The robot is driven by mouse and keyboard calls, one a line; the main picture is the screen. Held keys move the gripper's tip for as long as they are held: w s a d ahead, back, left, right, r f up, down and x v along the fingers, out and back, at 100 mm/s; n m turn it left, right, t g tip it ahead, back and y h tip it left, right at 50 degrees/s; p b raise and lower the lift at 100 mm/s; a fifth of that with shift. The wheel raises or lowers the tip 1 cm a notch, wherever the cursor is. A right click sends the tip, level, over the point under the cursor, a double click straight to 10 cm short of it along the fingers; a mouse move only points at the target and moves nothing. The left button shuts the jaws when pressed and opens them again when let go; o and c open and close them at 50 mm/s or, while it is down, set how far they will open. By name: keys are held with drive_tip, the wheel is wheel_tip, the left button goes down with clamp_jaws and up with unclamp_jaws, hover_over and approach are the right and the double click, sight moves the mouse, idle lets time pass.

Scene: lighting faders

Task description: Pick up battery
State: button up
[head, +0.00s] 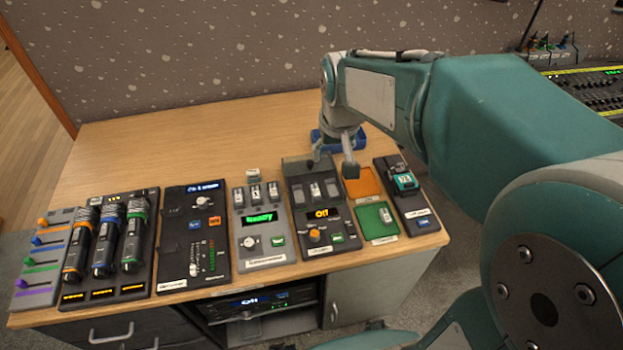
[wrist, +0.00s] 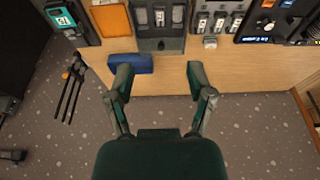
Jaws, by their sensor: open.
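Another small pale battery-like piece (head: 385,215) lies on a green pad. My gripper (head: 333,164) is above the back of the dark charger, with its fingers apart and nothing between them. In the wrist view my gripper (wrist: 158,73) is open, and the charger lies beyond the fingertips.
A blue box (wrist: 130,63) sits at the table's back edge, close to one finger. An orange pad (head: 362,182) is empty. A grey unit (head: 262,240) with similar pieces stands left of the charger. The back left of the wooden table (head: 180,140) is clear.

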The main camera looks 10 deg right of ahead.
drive_tip(key=w+f+g, duration=0.2)
drive_tip(key=w+f, duration=0.5)
drive_tip(key=w, duration=0.1)
hover_over(315, 190)
drive_tip(key=shift+g, duration=0.4)
drive_tip(key=f, duration=1.5)
drive_tip(key=shift+a+f, duration=0.2)
drive_tip(key=shift+a, duration=0.1)
drive_tip(key=f, duration=0.5)
drive_tip(key=shift+d+f, duration=0.1)
drive_tip(key=shift+d, duration=0.25)
drive_tip(key=shift+c, duration=0.3)
clamp_jaws()
